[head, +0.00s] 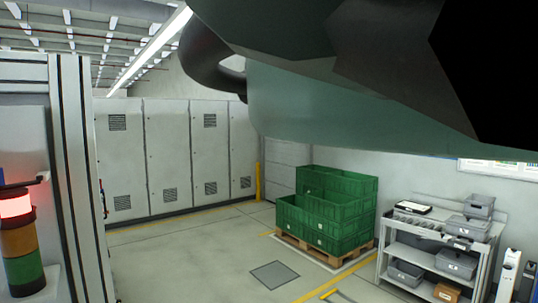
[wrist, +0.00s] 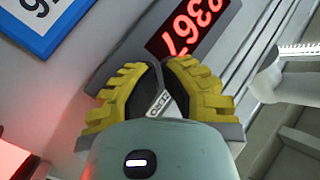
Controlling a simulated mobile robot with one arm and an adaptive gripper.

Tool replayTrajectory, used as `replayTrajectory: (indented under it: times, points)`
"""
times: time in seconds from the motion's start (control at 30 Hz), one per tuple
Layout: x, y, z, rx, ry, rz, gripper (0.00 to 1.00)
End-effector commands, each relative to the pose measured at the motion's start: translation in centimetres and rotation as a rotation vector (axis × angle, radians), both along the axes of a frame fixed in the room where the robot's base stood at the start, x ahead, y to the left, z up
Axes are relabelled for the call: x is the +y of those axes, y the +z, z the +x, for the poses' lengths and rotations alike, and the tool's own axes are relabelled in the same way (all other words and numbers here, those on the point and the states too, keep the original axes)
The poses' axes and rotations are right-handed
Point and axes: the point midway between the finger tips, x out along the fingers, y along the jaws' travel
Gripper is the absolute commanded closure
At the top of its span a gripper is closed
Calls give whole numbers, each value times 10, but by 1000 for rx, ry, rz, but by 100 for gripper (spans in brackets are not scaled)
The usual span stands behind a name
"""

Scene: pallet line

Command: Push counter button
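In the wrist view, a lit red digit display (wrist: 186,25) sits on a grey panel, tilted in the picture and cut off by the top edge. My gripper (wrist: 163,66) has yellow ribbed fingers with dark inner parts. Its fingertips are close together just below the display, with nothing seen held between them. No counter button can be made out; the fingers cover the panel there. I cannot tell whether the fingertips touch it. In the head view, the gripper and display are not seen.
A blue-framed sign (wrist: 42,22) is at upper left in the wrist view. In the head view, a signal tower (head: 18,240) glows red beside a grey frame. Green crates (head: 325,222) stand on a pallet, with a grey cart (head: 440,255) to their right. Open floor lies between.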

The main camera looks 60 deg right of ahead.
Motion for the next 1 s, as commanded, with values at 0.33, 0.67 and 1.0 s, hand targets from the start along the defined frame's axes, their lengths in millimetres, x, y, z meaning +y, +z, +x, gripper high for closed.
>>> replayTrajectory:
  times: [0.33, 0.67, 1.0]
  points:
    - [-4, 0, 4, 0, -5, -1, 100]
    - [-4, 0, 4, -1, -6, 0, 100]
    - [2, -1, -10, -3, -2, 0, 100]
